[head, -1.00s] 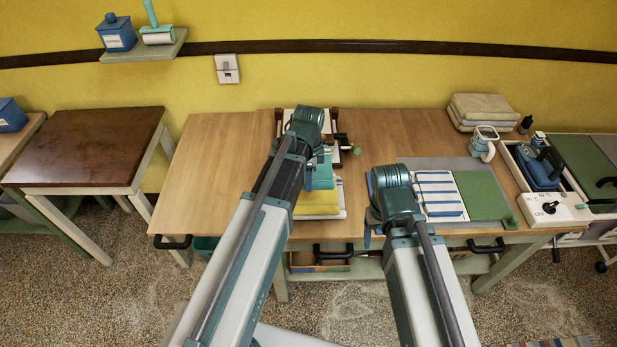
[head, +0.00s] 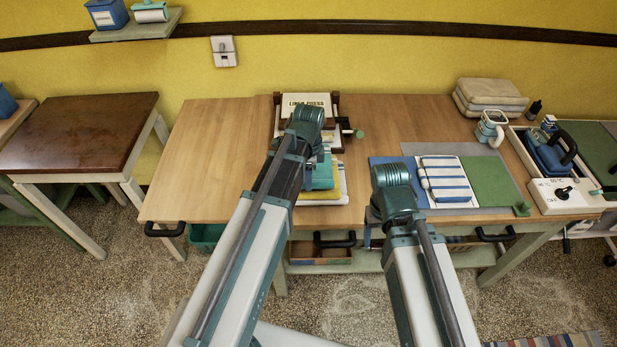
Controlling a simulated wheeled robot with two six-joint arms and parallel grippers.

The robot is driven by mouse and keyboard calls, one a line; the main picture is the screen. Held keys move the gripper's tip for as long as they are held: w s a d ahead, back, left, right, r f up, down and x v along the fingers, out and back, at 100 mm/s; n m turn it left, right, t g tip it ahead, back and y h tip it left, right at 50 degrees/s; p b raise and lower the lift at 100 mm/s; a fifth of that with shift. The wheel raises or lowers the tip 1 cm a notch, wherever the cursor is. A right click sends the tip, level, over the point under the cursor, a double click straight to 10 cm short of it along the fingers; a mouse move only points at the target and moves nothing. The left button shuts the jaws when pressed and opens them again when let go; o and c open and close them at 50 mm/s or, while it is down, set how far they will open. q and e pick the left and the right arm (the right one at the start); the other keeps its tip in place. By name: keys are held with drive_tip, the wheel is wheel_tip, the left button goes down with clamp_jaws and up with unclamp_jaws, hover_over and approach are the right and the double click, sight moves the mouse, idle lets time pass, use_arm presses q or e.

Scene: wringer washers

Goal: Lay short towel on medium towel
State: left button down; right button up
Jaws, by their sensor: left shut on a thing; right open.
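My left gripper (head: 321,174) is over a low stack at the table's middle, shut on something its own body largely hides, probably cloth. A yellow-and-white towel (head: 326,196) shows beneath and in front of it; I cannot tell whether the gripper touches it. A blue-and-white striped towel (head: 446,178) lies folded on the mat to the right. My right gripper (head: 376,213) is open at the mat's left edge, its fingers mostly hidden by its wrist. I cannot tell which towel is short or medium.
The mat has a green panel (head: 483,180) at right. A board labelled "Linen Press" (head: 306,100) stands behind my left gripper. A mug (head: 490,128), a folded cloth stack (head: 490,96) and a boxed blue iron (head: 550,152) are at right. The table's left part (head: 215,160) is clear.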

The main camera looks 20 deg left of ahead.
use_arm(q)
drive_tip(key=shift+f+b, duration=0.3)
drive_tip(key=shift+f, duration=0.35)
drive_tip(key=shift+f+b, duration=0.45)
drive_tip(key=shift+b, duration=0.05)
drive_tip(key=shift+c, duration=2.2)
unclamp_jaws()
wheel_tip(320, 180, up, 14)
drive_tip(key=p, duration=1.4)
drive_tip(key=shift+s+d+f, duration=0.1)
drive_tip(key=shift+f, duration=0.05)
